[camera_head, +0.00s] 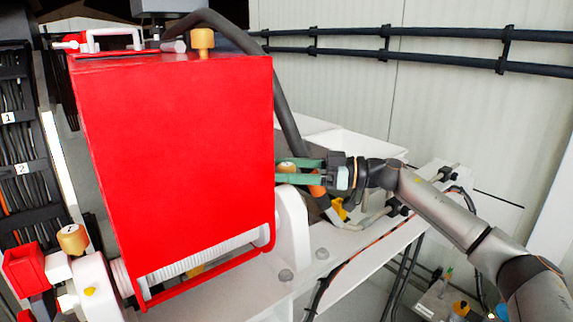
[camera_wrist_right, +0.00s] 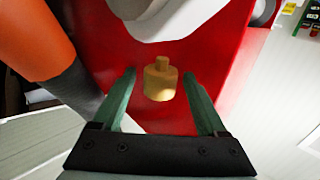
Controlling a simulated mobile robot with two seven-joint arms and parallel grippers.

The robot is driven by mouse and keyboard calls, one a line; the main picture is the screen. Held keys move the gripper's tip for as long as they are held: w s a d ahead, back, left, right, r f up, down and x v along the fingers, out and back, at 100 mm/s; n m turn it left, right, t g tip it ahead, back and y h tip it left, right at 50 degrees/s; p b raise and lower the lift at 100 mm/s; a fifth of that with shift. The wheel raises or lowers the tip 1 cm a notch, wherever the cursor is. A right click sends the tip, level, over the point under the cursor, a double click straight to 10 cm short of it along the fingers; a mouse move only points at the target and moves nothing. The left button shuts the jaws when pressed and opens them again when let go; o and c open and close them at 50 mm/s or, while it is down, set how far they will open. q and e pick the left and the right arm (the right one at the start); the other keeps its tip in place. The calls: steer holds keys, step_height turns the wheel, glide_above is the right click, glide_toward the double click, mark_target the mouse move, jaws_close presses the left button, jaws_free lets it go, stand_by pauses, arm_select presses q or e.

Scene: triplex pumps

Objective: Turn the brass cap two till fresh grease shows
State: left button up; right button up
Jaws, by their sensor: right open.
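My right gripper (camera_head: 297,172) comes in from the right in the head view, its green fingers reaching the right edge of the red guard (camera_head: 170,170). In the right wrist view the gripper (camera_wrist_right: 160,95) is open. A brass cap (camera_wrist_right: 160,82) with a small stub on top stands ahead between the fingers, with a gap on each side. The same cap (camera_head: 287,166) shows only partly in the head view. Other brass caps sit on top of the red guard (camera_head: 202,41) and at lower left (camera_head: 73,238). I cannot read a number on any cap. No grease is visible. My left gripper is not in view.
A dark hose (camera_head: 288,105) runs down behind the red guard. An orange and grey hose (camera_wrist_right: 35,45) passes close left of the fingers in the wrist view. Labels 1 and 2 (camera_head: 23,168) mark the cable rack at left. A white bench (camera_head: 330,255) lies below the gripper.

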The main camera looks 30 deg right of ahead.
jaws_close()
stand_by(0.7)
